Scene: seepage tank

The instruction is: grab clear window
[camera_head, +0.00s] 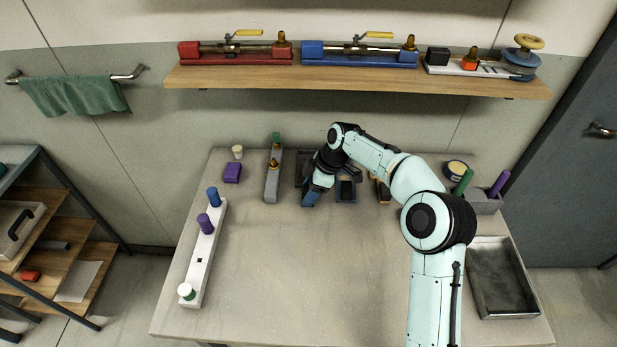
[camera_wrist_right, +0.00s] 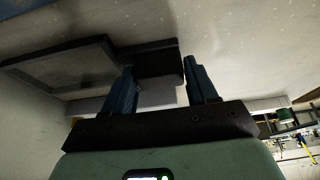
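A dark-framed panel with a grey, see-through-looking pane (camera_wrist_right: 62,68) shows at the left of the right wrist view; I take it for the clear window. A dark block (camera_wrist_right: 155,62) adjoins its right end, just beyond my fingertips. In the head view a dark frame (camera_head: 301,160) shows at the back of the table, partly hidden by my right wrist. My right gripper (camera_wrist_right: 160,75) has its two blue fingers apart, with a gap between them; in the head view it (camera_head: 311,198) points down near the table. Contact with the block cannot be told. My left gripper is not in view.
A grey block with brass and green fittings (camera_head: 272,178) stands left of my right gripper, and a blue-based dark item (camera_head: 346,189) right of it. A white peg rack (camera_head: 203,255) lies at left, a grey tray (camera_head: 500,280) at right. The table's middle is clear.

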